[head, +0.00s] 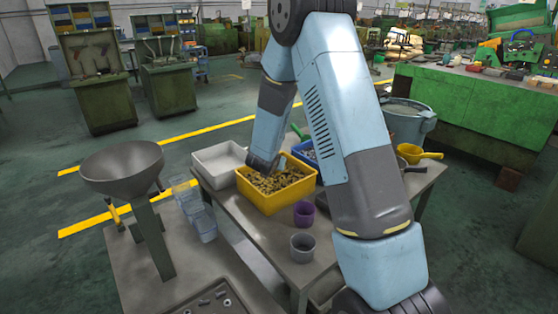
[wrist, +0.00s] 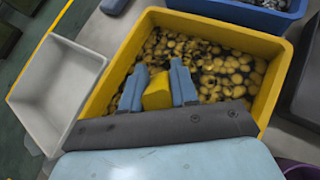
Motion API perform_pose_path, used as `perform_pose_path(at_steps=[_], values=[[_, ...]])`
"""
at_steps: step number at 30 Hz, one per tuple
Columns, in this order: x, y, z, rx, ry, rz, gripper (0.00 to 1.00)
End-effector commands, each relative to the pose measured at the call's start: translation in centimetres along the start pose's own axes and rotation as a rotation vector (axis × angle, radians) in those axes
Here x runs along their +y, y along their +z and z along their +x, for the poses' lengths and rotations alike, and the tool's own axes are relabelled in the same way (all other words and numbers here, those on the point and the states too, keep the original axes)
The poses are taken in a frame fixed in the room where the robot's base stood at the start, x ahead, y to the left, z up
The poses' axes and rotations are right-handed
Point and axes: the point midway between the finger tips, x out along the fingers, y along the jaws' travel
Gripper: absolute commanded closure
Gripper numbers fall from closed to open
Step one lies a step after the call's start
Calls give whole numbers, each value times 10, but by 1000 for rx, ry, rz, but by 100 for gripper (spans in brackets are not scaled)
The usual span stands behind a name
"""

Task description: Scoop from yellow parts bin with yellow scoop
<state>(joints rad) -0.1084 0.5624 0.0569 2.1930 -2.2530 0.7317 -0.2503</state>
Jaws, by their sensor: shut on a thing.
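The yellow parts bin (head: 268,203) stands on the grey table and holds many small brass-coloured parts. It fills the middle of the wrist view (wrist: 277,72). My gripper (wrist: 157,78) is over the bin, pointing down into it, with its two light blue fingers shut on a yellow piece, the yellow scoop (wrist: 157,93). Only the part of the scoop between the fingers shows; its bowl is hidden, and I cannot tell whether it is among the parts. In the head view my arm hides the fingertips and scoop.
A white bin (head: 217,163) is left of the yellow bin, and a blue bin (head: 305,152) is behind it. A purple cup (head: 304,213) and a grey cup (head: 302,248) stand in front. A grey funnel (head: 122,170) rises at left. Another yellow handled vessel (head: 412,153) is at right.

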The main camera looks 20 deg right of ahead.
Motion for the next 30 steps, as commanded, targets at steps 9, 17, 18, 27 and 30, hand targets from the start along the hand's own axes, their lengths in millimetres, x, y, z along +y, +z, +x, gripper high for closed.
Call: perform_pose_path(at_steps=[9,17,18,27,30], values=[[-2,-12,-5,-178,36,13,100],[1,9,-24,-221,44,19,100],[1,11,-26,-227,46,19,100],[3,31,-47,-277,54,22,100],[4,39,-53,-294,58,24,100]])
